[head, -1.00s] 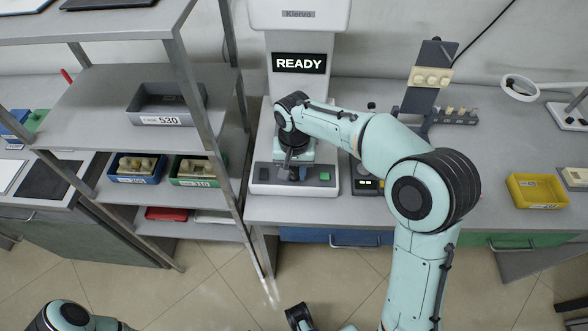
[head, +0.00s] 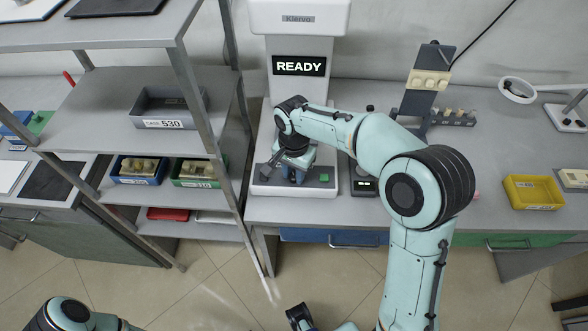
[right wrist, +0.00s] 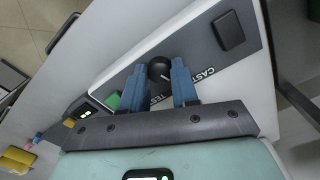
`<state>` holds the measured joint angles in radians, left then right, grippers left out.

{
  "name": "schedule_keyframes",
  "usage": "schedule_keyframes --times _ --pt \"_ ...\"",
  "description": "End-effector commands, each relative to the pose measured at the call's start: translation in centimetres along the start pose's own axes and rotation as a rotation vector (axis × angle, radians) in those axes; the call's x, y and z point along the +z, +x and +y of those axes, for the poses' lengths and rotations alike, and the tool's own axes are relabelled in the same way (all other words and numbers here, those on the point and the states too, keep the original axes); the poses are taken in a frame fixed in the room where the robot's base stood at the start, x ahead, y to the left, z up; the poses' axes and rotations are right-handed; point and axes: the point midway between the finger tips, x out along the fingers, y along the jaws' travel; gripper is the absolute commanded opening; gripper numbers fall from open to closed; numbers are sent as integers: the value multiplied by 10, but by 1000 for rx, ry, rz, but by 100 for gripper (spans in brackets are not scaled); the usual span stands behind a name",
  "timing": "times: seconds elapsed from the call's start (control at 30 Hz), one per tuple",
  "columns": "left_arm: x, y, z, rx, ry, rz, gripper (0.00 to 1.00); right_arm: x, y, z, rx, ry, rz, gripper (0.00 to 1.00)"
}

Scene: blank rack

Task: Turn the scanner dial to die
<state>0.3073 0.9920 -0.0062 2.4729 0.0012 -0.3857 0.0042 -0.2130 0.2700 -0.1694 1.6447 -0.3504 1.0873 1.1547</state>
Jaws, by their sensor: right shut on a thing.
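The scanner (head: 340,25) is a white machine on the bench, and its screen (head: 298,66) reads READY. Its dial (right wrist: 160,68) is a small black round knob with a pale mark, on a dark panel strip. Beside the dial the letters CAST and part of TES show in the right wrist view; no "die" label can be read. My right gripper (right wrist: 159,76) is shut on the dial, one blue finger on each side. In the head view my right gripper (head: 293,175) is over the scanner's base and hides the dial.
A green button (head: 325,178) is right of my right gripper on the scanner base. A metal shelf with a grey case bin (head: 165,122) stands close on the left. A small device (head: 364,187) and a yellow bin (head: 535,205) are to the right.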

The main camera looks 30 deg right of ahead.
Motion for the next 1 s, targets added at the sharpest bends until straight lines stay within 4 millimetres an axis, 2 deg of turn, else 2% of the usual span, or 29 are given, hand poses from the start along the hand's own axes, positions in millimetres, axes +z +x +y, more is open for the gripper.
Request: schedule_keyframes --times 0.43,1.0 --pt "0 -9 4 1 1 3 43 0 -1 -1 -2 281 0 0" --pt "-1 -10 4 1 1 3 43 0 -1 -1 -3 346 1 0"
